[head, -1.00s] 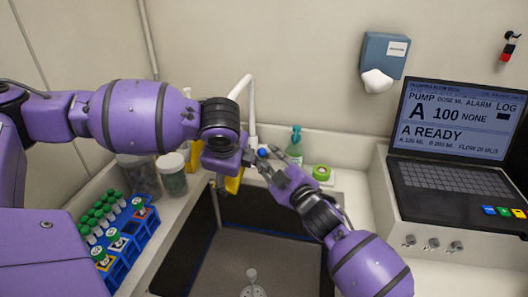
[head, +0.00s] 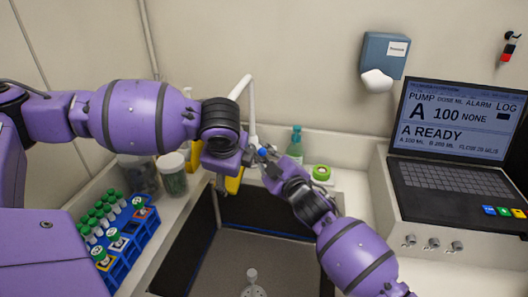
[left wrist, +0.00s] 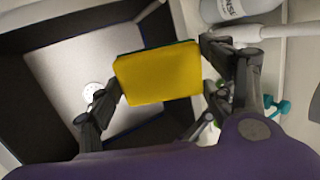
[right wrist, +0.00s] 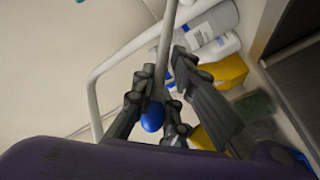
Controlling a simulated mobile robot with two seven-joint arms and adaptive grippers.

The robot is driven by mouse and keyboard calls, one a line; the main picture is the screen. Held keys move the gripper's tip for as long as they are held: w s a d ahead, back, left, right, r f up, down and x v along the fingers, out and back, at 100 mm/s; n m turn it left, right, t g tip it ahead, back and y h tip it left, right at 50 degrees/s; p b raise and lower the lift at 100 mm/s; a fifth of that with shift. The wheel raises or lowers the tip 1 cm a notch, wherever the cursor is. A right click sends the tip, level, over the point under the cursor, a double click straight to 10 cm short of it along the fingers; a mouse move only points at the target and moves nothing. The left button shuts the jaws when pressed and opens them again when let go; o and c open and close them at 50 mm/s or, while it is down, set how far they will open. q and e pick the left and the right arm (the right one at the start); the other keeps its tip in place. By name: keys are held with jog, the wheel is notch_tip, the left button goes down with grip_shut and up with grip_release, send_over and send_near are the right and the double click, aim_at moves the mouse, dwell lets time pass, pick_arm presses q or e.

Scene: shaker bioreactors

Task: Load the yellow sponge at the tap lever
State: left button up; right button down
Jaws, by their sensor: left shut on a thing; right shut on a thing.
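The yellow sponge (head: 234,184), with a thin green layer along one edge, is held above the sink. It also shows in the left wrist view (left wrist: 158,74), gripped at both ends by my left gripper (left wrist: 160,75). The white tap (head: 241,88) rises behind the grippers. Its lever has a blue knob (right wrist: 152,118), also seen in the head view (head: 262,152). My right gripper (head: 264,162) is shut on the tap lever, with the blue knob between its fingers in the right wrist view. The sponge hangs just left of the right gripper.
The dark sink (head: 222,255) lies below. A blue rack (head: 128,247) of green-capped tubes and jars stand left. A teal-topped bottle (head: 295,145) and green-ringed item (head: 321,173) sit behind the right arm. A laptop (head: 455,150) is right; a soap dispenser (head: 385,55) hangs above.

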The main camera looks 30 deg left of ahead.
jog(key=shift+w+d, duration=0.1)
jog(key=shift+s+d+f+n+t+y, duration=0.1)
jog(key=shift+s+f+n+t+y, duration=0.15)
jog(key=shift+f, duration=0.25)
jog(key=shift+s+d+f+n+t+y, duration=0.15)
jog(key=shift+s+f+n+y, duration=0.15)
jog(key=shift+f, duration=0.2)
jog(key=shift+a, duration=0.1)
jog(key=c, duration=1.8)
grip_release()
jog(key=shift+c, duration=0.2)
jog(key=v, duration=1.2)
